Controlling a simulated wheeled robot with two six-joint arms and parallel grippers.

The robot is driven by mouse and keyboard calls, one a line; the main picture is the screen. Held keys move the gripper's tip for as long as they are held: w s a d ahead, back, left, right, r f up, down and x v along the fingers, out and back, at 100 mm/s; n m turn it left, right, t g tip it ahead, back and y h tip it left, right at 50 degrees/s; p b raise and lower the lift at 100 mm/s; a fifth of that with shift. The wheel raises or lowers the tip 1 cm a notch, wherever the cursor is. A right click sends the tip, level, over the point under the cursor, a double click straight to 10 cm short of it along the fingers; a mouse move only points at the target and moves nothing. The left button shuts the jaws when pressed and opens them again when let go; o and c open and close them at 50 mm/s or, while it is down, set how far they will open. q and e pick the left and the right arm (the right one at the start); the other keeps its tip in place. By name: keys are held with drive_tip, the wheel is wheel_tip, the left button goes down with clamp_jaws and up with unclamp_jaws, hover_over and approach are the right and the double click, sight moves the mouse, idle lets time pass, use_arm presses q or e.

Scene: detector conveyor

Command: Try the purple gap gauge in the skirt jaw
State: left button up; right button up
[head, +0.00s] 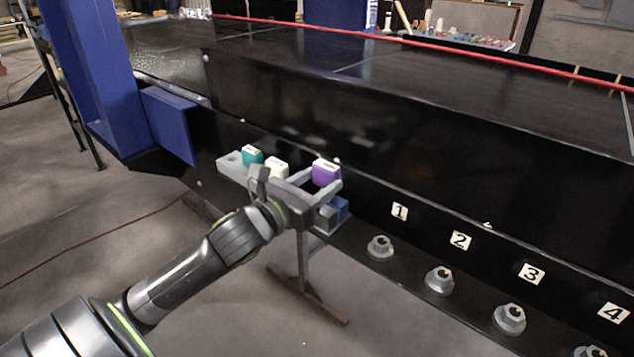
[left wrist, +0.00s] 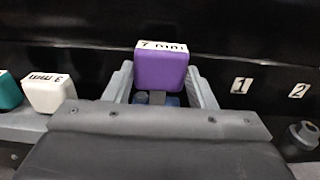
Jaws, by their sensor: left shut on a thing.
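The purple gap gauge (head: 326,173) is a rounded block with a white label on top. My left gripper (head: 319,180) is shut on it, one finger on each side. In the left wrist view the purple gauge (left wrist: 160,70) stands upright between the fingers. Its lower end is hidden, so I cannot tell whether it is clear of the rack. The light grey rack (head: 231,163) also carries a teal gauge (head: 252,156) and a white gauge (head: 277,168). A blue block (head: 339,207) shows below the gripper, partly hidden. I cannot make out the skirt jaw for certain.
The black conveyor skirt (head: 440,180) runs behind the rack. Plates numbered 1 (head: 399,211) to 4 and several grey bolts (head: 380,248) line its lower part to the right. A blue panel (head: 170,125) stands at the left. The floor in front is open.

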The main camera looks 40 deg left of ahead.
sight(317, 168)
use_arm(q)
drive_tip(key=shift+f+b, duration=1.5)
drive_tip(key=shift+f, duration=0.15)
drive_tip(key=shift+r, duration=0.15)
drive_tip(key=shift+r+p, duration=2.65)
drive_tip(key=shift+r, duration=0.6)
drive_tip(key=shift+f, duration=0.1)
